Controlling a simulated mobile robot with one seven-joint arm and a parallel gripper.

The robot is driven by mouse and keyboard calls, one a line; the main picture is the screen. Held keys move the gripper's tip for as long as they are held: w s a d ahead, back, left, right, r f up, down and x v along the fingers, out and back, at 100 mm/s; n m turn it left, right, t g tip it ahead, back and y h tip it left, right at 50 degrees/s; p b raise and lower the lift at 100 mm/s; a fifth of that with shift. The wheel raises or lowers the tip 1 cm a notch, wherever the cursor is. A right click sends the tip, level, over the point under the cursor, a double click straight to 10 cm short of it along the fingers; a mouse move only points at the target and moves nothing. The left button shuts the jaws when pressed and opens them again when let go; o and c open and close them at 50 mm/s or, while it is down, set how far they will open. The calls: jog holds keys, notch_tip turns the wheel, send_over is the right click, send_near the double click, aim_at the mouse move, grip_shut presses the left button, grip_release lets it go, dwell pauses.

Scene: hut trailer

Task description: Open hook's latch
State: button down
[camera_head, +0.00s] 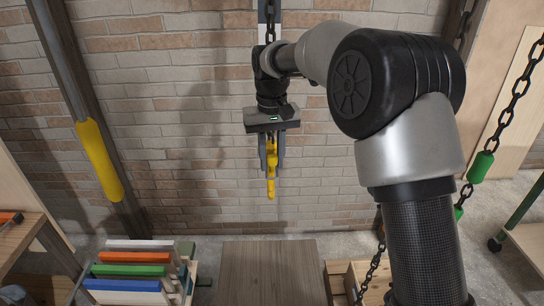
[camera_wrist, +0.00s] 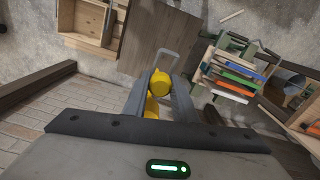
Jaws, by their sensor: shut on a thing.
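A yellow hook (camera_head: 271,187) hangs in front of the brick wall, below a dark chain (camera_head: 270,18). My gripper (camera_head: 272,162) points down, with its grey fingers on either side of the hook's upper part. In the wrist view, yellow rounded parts of the hook (camera_wrist: 160,82) show between the fingers of my gripper (camera_wrist: 160,98). The gripper is shut on the hook. The gripper body hides much of the hook's top. I cannot clearly make out the latch or whether it is open.
A wooden table (camera_head: 268,270) stands below the hook. A rack of coloured boards (camera_head: 135,270) is to its left, and an open wooden crate (camera_head: 350,275) is to its right. A chain with green sleeves (camera_head: 481,166) hangs at right. Space around the hook is clear.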

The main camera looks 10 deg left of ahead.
aim_at(271, 157)
dwell(0.4)
jog(key=c, duration=1.5)
grip_release()
jog(key=shift+o, duration=0.2)
notch_tip(271, 157, up, 17)
jog(key=shift+w+r, duration=0.15)
jog(key=shift+r, duration=0.05)
